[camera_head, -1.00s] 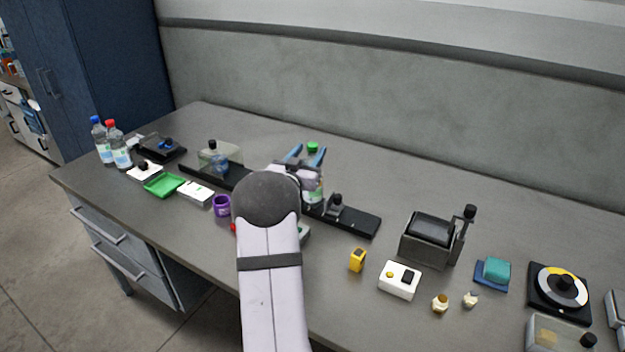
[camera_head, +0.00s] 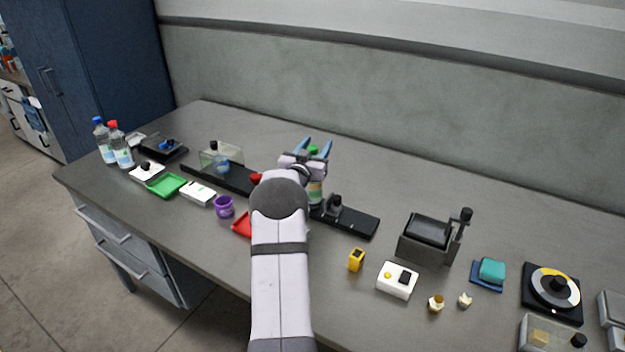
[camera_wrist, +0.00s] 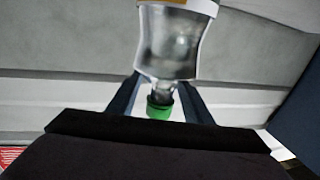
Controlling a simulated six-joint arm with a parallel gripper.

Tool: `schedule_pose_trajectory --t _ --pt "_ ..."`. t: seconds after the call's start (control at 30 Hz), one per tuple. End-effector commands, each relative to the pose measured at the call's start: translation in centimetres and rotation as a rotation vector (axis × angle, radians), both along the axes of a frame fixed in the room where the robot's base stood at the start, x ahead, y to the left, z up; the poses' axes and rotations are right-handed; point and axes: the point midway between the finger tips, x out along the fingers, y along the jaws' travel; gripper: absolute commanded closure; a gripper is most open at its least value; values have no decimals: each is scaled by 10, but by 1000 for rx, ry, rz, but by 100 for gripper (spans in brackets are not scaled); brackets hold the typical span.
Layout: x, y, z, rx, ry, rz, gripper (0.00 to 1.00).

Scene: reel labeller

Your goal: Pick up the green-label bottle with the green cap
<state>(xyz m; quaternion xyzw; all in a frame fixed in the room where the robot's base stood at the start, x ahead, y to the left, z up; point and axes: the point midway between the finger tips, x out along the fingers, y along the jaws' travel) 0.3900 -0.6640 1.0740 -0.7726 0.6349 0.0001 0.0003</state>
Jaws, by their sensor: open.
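The green-label bottle is clear, with a green cap (camera_head: 313,150), and stands upright on the bench, partly hidden by my gripper and wrist. In the wrist view the bottle (camera_wrist: 175,42) appears upside down, cap (camera_wrist: 160,110) lowest, with an orange-brown edge at the top; the green label is not clear there. My gripper (camera_head: 314,146) is open, its blue fingers near cap height. In the wrist view the fingers (camera_wrist: 161,100) lie on either side of the neck and cap, with gaps visible.
A black rail (camera_head: 345,219) runs beside the bottle. A red knob or cap (camera_head: 256,178) and a red tray (camera_head: 241,225) lie left of my arm. A purple cup (camera_head: 224,207) and a yellow block (camera_head: 356,260) stand nearby. The bench behind the bottle is clear.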

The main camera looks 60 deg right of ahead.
Motion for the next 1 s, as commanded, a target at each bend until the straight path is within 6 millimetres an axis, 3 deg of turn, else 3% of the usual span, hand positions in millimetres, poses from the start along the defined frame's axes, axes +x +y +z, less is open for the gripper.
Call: schedule_pose_trajectory --t 0.27,0.47,1.0 --pt "0 -1 0 0 0 0 54" --pt "0 -1 0 0 0 0 100" --pt "0 -1 0 0 0 1 100"
